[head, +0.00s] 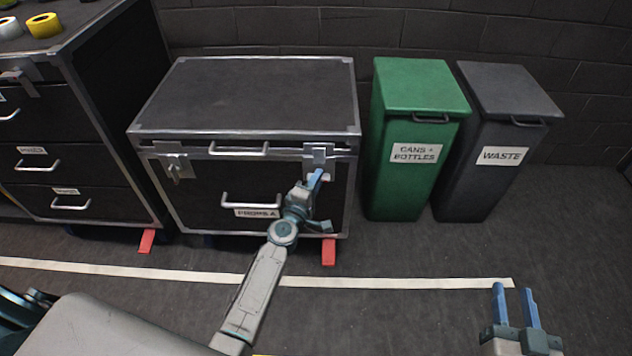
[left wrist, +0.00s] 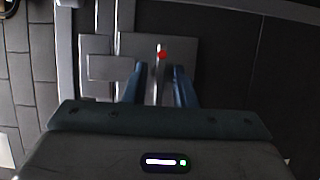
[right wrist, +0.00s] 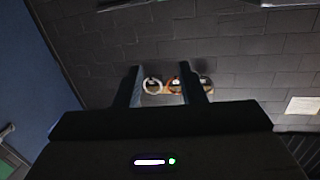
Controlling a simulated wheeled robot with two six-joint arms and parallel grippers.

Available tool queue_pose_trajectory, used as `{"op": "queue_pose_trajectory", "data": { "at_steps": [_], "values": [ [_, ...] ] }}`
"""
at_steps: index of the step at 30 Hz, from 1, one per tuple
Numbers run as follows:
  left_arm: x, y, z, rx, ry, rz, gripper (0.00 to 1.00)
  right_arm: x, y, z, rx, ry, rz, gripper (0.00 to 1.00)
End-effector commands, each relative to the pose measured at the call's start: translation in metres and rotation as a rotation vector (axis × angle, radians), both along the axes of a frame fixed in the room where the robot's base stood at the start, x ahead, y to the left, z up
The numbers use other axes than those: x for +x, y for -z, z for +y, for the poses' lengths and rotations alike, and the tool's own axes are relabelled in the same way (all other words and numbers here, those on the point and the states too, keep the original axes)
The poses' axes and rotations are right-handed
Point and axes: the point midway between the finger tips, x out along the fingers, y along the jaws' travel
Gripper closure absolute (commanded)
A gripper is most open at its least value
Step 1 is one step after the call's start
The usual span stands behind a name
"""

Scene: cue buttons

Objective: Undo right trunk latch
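The black trunk (head: 250,95) with metal edges is closed and stands in the middle of the head view. Its right latch (head: 319,155) is a metal plate at the upper right of the front, partly hidden by my left gripper (head: 317,180). In the left wrist view, the latch plate (left wrist: 205,50) has a thin lever with a red dot (left wrist: 162,55). The open fingers of my left gripper (left wrist: 158,88) are either side of this lever, with gaps showing. The left latch (head: 177,166) is on the trunk's upper left front. My right gripper (head: 515,300) is open and empty above the floor.
A drawer cabinet (head: 85,150) stands left of the trunk. A green bin (head: 410,95) and a grey waste bin (head: 490,135) stand on its right. The trunk's front has a lid handle (head: 238,151) and a lower handle (head: 250,203). Open floor lies in front of the bins.

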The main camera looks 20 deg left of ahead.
Motion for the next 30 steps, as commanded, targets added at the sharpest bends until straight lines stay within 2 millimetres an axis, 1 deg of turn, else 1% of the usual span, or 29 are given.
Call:
{"op": "queue_pose_trajectory", "data": {
  "at_steps": [1,3,11,17,20,23,25,27,30],
  "values": [
    [0.0,0.0,0.0,0.0,0.0,0.0,0.87,0.0,0.0,0.0,0.0,0.0,0.0,0.64],
    [0.0,0.0,0.0,0.0,0.0,0.0,1.0,0.0,0.0,0.0,0.0,0.0,0.0,0.64],
    [0.0,0.0,0.0,0.005,0.0,0.002,1.0,0.0,0.001,0.0,0.002,-0.002,0.011,0.64],
    [0.0,-0.002,0.0,0.032,0.0,0.01,1.0,-0.016,0.032,0.003,0.012,-0.013,0.186,0.64],
    [0.0,-0.002,0.0,0.057,0.001,0.019,1.0,-0.031,0.055,0.006,0.02,-0.023,0.321,0.64],
    [-0.001,-0.003,0.0,0.089,0.001,0.027,1.0,-0.054,0.082,0.01,0.032,-0.039,0.492,0.64],
    [-0.001,-0.004,0.0,0.114,0.001,0.034,1.0,-0.076,0.102,0.014,0.041,-0.053,0.628,0.64],
    [-0.001,-0.004,0.0,0.139,0.001,0.042,1.0,-0.082,0.104,0.014,0.028,-0.059,0.69,0.64],
    [-0.001,-0.004,0.0,0.175,0.001,0.053,1.0,-0.083,0.1,0.011,-0.004,-0.061,0.742,0.64]
  ]
}}
